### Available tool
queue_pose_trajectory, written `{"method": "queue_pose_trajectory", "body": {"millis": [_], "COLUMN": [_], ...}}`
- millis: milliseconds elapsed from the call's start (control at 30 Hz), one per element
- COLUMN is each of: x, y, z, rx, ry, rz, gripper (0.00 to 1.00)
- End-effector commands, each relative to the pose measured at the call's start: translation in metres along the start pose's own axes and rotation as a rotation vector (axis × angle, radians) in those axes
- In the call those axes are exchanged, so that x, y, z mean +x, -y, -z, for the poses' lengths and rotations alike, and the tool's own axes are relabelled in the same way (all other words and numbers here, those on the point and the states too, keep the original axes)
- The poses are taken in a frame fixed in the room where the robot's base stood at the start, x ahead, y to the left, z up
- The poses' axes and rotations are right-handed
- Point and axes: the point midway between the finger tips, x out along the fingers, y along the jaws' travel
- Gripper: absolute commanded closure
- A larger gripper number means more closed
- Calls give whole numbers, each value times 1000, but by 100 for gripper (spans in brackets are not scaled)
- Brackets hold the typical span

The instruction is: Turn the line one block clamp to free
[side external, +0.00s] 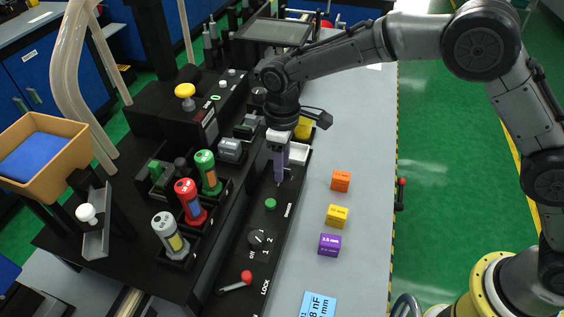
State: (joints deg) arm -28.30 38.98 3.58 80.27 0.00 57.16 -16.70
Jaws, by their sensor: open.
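A lever with a red knob (246,277) lies at the front end of the black panel, beside the printed word LOCK. It looks like the block clamp, but I cannot read a FREE mark or a line number. My gripper (279,180) points down over the far part of the same panel, well behind the lever and apart from it. It is open, and I see nothing held in it. From this side its fingers overlap, so the gap between them is hidden.
A rotary knob (258,238) marked Off, 1 and 2 and a green button (271,204) sit between gripper and lever. Orange (341,181), yellow (337,216) and purple (329,245) blocks stand on the grey table. Red (190,202), green and grey cylinders stand left.

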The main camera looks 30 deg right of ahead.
Motion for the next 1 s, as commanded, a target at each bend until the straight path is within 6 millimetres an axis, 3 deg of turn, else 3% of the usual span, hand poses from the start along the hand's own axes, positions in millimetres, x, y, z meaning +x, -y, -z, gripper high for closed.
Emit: {"method": "queue_pose_trajectory", "body": {"millis": [133,367,1000], "x": [0,0,-1], "y": [0,0,0], "z": [0,0,0], "rx": [0,0,89], "ry": [0,0,-1], "rz": [0,0,0], "gripper": [59,100,100]}}
